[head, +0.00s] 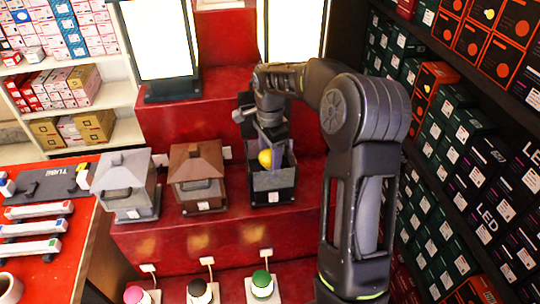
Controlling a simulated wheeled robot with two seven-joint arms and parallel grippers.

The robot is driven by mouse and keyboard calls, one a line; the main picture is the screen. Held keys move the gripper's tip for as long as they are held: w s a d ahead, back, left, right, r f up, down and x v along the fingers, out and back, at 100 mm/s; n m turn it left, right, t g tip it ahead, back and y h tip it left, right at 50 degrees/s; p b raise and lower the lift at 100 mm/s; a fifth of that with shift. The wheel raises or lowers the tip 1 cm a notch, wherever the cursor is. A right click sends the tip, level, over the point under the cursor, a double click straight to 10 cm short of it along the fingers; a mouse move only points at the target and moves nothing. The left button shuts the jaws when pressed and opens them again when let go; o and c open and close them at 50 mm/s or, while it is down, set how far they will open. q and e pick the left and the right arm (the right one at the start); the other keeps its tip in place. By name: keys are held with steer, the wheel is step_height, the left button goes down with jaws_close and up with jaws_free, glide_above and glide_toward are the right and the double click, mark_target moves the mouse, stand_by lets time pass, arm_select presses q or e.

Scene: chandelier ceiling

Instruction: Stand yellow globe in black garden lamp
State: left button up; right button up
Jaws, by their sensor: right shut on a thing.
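The yellow globe (265,158) is held between the fingers of my right gripper (270,150), which points down from above. The black garden lamp (272,190) stands on the red step, to the right of two other lamps. The globe shows at the lamp's open upper part. I cannot tell whether the globe touches the lamp's inside. My right arm and wrist hide part of the lamp's top and back. My left gripper is not in view.
A brown-roofed lamp (198,180) and a grey lamp (125,188) stand to the left on the same red step. Bright panels (160,40) stand behind. Shelves of boxes (450,150) close off the right side. Small coloured-top items (262,285) line the lower step.

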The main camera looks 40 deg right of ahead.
steer(key=shift+f+b, duration=0.3)
steer(key=shift+f, duration=0.15)
steer(key=o, duration=1.5)
steer(key=shift+c, duration=0.2)
steer(key=shift+r, duration=0.1)
step_height(320, 180, up, 8)
steer(key=shift+f+b, duration=0.15)
steer(key=shift+b, duration=0.4)
steer(key=shift+f, duration=0.1)
